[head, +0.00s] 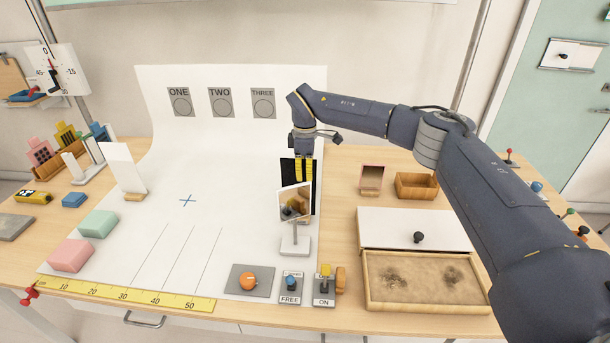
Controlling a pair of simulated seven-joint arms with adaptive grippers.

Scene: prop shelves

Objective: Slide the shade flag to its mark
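A black upright panel (285,171), which looks like the shade flag, stands near the right edge of the white paper sheet. My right gripper (304,170) points down in front of it, its yellow fingers close together with no clear gap. I cannot tell whether they touch the panel. A tilted square mirror or picture (294,204) on a grey stand hides the panel's lower part and its foot. A blue cross (187,200) is marked on the paper left of the panel. My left gripper is out of view.
The middle of the paper (230,185) is clear. A white upright card (122,168) stands at left, with pink (71,256) and green (98,224) blocks before it. A yellow ruler (130,294), orange knob (248,281) and switches line the front. A sand tray (425,308) lies right.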

